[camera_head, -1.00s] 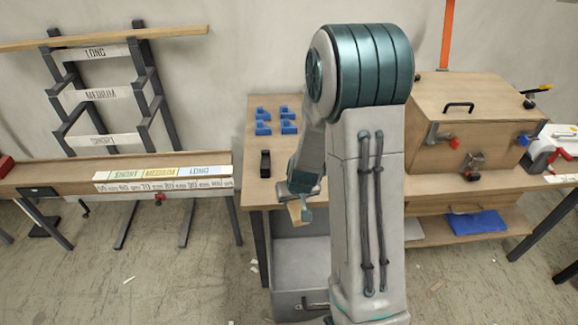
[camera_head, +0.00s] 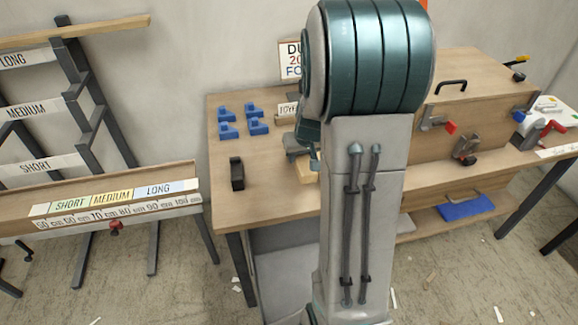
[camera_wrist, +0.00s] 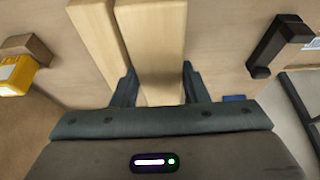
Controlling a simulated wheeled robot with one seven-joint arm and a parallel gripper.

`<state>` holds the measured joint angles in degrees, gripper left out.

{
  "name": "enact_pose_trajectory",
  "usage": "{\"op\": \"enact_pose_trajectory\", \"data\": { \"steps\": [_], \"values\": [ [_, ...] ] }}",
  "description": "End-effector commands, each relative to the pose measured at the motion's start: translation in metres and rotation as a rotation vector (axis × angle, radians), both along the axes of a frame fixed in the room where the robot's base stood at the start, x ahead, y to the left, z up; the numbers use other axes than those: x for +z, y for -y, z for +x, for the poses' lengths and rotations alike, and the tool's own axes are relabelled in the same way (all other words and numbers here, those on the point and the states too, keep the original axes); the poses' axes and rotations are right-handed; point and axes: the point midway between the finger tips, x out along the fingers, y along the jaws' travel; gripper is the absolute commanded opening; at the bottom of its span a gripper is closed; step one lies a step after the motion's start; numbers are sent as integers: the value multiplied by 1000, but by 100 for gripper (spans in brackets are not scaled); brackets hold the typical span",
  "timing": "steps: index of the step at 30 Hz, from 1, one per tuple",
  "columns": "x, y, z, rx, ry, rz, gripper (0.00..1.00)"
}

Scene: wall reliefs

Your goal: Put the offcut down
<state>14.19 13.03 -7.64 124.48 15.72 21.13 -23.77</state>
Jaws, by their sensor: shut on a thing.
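The offcut (camera_wrist: 158,45) is a pale wooden piece held between the two fingers of my gripper (camera_wrist: 158,88) in the wrist view. In the head view, its end (camera_head: 305,173) shows just below my gripper (camera_head: 300,150), over the front part of the workbench (camera_head: 275,195). My arm hides the rest of it. I cannot tell whether it touches the bench top. A second pale wooden strip (camera_wrist: 97,35) runs along its left side in the wrist view; I cannot tell whether it is a separate piece.
Several blue blocks (camera_head: 256,126) stand at the bench's back left, with a black block (camera_head: 237,173) nearer the front. A wooden box with clamps (camera_head: 465,105) fills the right. A yellow-ended object (camera_wrist: 18,75) shows in the wrist view. Bare bench lies between the black block and my gripper.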

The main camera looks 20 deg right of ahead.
Motion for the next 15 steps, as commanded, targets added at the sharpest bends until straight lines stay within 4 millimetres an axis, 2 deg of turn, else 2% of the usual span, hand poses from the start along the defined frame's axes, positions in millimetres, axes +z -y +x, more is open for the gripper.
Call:
{"op": "enact_pose_trajectory", "data": {
  "steps": [1,6,11,15],
  "values": [
    [-6,-8,8,4,-4,0,16],
    [-20,-22,24,-2,0,0,16],
    [-28,-25,27,-5,0,0,16],
    [-48,-24,26,-7,-4,2,16]
  ]
}}
